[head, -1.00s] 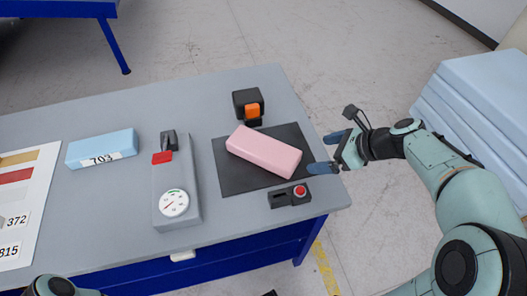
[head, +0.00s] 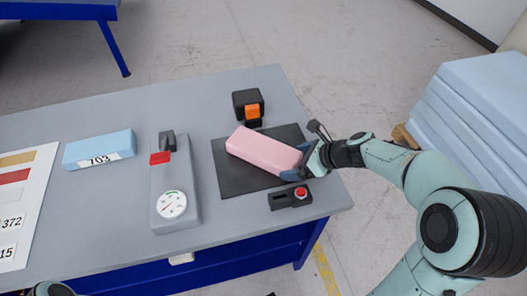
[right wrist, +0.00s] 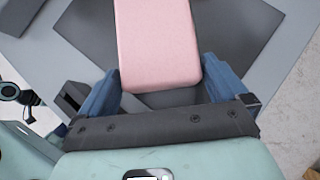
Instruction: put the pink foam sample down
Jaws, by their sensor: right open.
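The pink foam sample (head: 263,150) lies on the dark mat (head: 232,182) on the grey table, its long side slanting down to the right. My right gripper (head: 297,162) is at the sample's right end, low over the mat. In the right wrist view the pink foam sample (right wrist: 158,45) reaches between the two blue fingers of my right gripper (right wrist: 162,88). The fingers are open, with a gap showing on each side of the foam. Only a bit of my left arm shows at the bottom left of the head view; its gripper is not visible.
A black and orange device (head: 250,107) stands behind the mat. A small black box with a red button (head: 299,193) sits at its front right. A grey gauge unit (head: 176,190), a blue foam block labelled 703 (head: 99,149) and a chart sheet (head: 22,200) lie to the left.

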